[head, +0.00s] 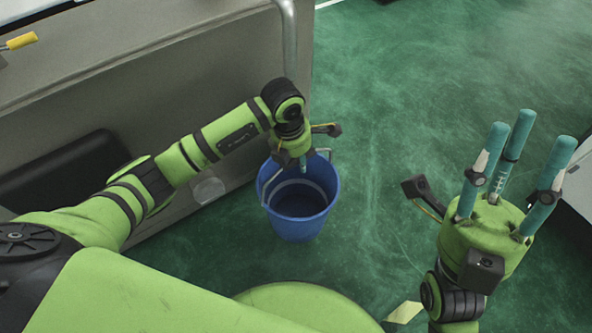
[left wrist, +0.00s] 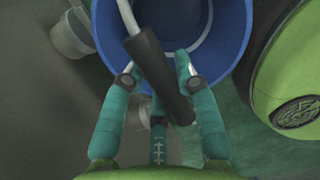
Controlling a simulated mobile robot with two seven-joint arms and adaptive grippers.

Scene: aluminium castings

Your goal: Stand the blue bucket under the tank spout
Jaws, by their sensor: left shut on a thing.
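The blue bucket (head: 302,222) is upright beside the grey tank wall, its open top facing me and empty as far as I see. I cannot tell whether it touches the floor. My left gripper (head: 303,160) is above its rim, shut on the handle; the black handle grip (left wrist: 158,70) lies between the fingers in the left wrist view, with the blue rim (left wrist: 232,35) beyond. A short pale round fitting (head: 208,191), perhaps the spout, is low on the tank wall, left of the bucket. My right gripper (head: 530,145) is open and empty, fingers spread upward.
The grey tank (head: 180,85) fills the left side, with a vertical metal pipe (head: 289,40) at its corner and a dark recess (head: 65,172) low down. The green floor (head: 430,70) is clear behind and right of the bucket. A pale-topped dark unit stands at the right edge.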

